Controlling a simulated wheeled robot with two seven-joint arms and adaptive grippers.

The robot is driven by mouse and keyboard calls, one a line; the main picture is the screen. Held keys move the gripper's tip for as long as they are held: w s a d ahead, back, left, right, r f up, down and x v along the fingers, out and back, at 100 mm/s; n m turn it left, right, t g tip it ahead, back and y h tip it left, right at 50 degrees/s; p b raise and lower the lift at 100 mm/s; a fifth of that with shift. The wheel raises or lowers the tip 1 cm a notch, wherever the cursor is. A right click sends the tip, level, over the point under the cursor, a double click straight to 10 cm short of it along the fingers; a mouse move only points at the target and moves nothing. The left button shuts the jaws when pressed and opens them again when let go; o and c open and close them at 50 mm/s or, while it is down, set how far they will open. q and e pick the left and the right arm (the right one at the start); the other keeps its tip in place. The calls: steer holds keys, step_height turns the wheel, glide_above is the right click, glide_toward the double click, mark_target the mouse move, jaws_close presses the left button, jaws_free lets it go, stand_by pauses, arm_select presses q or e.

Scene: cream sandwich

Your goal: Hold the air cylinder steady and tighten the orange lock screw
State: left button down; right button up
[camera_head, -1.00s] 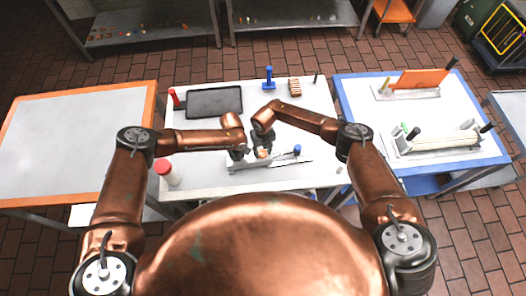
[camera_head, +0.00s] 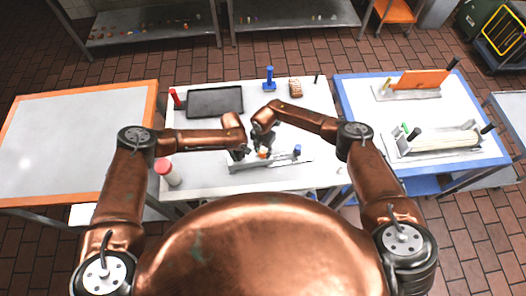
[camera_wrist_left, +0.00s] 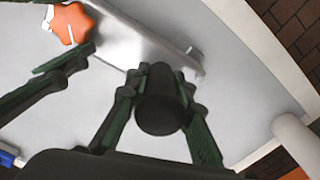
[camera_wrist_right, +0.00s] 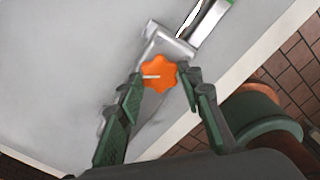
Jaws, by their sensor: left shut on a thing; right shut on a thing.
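The grey metal air cylinder assembly (camera_head: 250,167) lies on the white middle table; its bracket (camera_wrist_left: 140,40) also shows in the left wrist view. My left gripper (camera_head: 236,154) is at its left end, shut on a dark round part of it (camera_wrist_left: 160,105). The orange lock screw (camera_wrist_right: 158,73), a star-shaped knob, sits on top of the bracket. My right gripper (camera_wrist_right: 165,86) is shut on the screw, a finger on each side. The screw also shows in the left wrist view (camera_wrist_left: 70,22). The exact finger contact is small in the head view.
A red-capped container (camera_head: 168,174) is at the front left. The blue-edged table (camera_head: 460,150) on the right holds similar assemblies.

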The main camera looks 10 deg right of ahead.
mark_target(263, 153)
arm_select(q)
steer(key=shift+s, duration=0.1)
arm_select(e)
steer(key=m, duration=0.6)
steer(key=shift+w+d+m, duration=0.1)
steer(key=shift+d+m, duration=0.05)
steer(key=shift+m, duration=0.15)
arm_select(q)
steer(key=shift+a+f, duration=0.1)
arm_select(e)
steer(key=o, duration=1.2)
steer(key=shift+c, duration=0.2)
step_height(263, 153, up, 12)
arm_select(q)
steer(key=c, duration=1.5)
jaws_free()
